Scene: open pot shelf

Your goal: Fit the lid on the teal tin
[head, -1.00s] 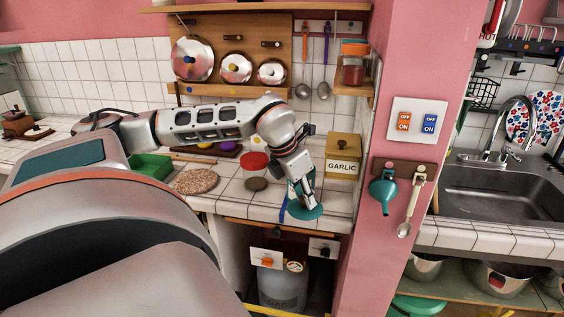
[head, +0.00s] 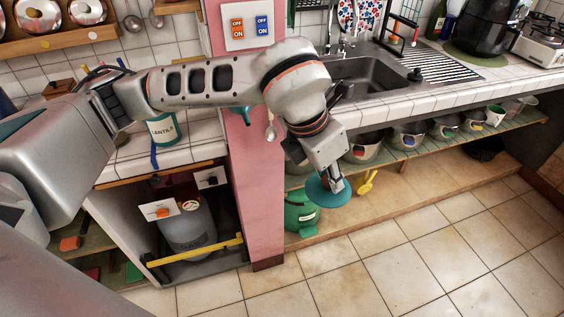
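The teal tin (head: 162,130) stands upright on the tiled counter at the left, with a white label reading "LENTILS". My arm hides its top. My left gripper (head: 335,185) is at the right, beyond the pink pillar and in front of the low shelf under the sink. Its fingers appear shut on a round teal lid (head: 320,193), held in the air well to the right of the tin. My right gripper is out of view.
A pink pillar (head: 255,190) stands between the tin's counter and the sink (head: 370,80). A green pot (head: 300,217) and several metal pots line the low shelf. A blue strip (head: 154,155) hangs at the counter edge. The tiled floor is clear.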

